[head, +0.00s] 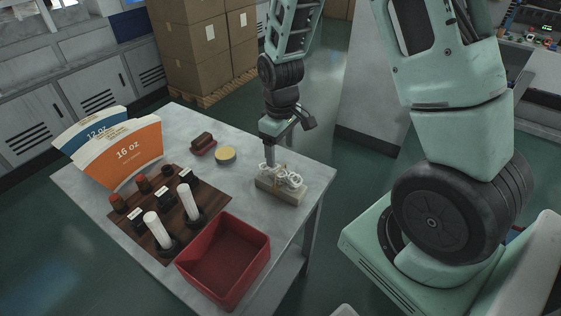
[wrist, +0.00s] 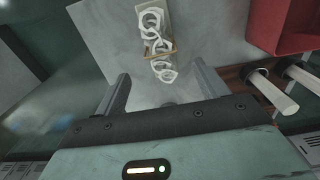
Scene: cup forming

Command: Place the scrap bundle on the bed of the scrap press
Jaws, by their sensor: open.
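The scrap bundle (head: 291,178), white loops with a tan band, lies on a beige block (head: 278,191) near the right edge of the grey table. In the wrist view the bundle (wrist: 155,46) lies ahead of my fingertips, roughly between their lines. My gripper (head: 269,160) points down just behind and above the bundle. I cannot make out a scrap press for certain.
A red bin (head: 248,232) stands at the table's front, beside a brown board (head: 150,226) with white cylinders and dark red pieces. A yellow disc (head: 226,154) and a dark red block (head: 203,142) lie behind. Orange 16 oz sheet (head: 128,155) stands left. Boxes (head: 208,40) stack behind.

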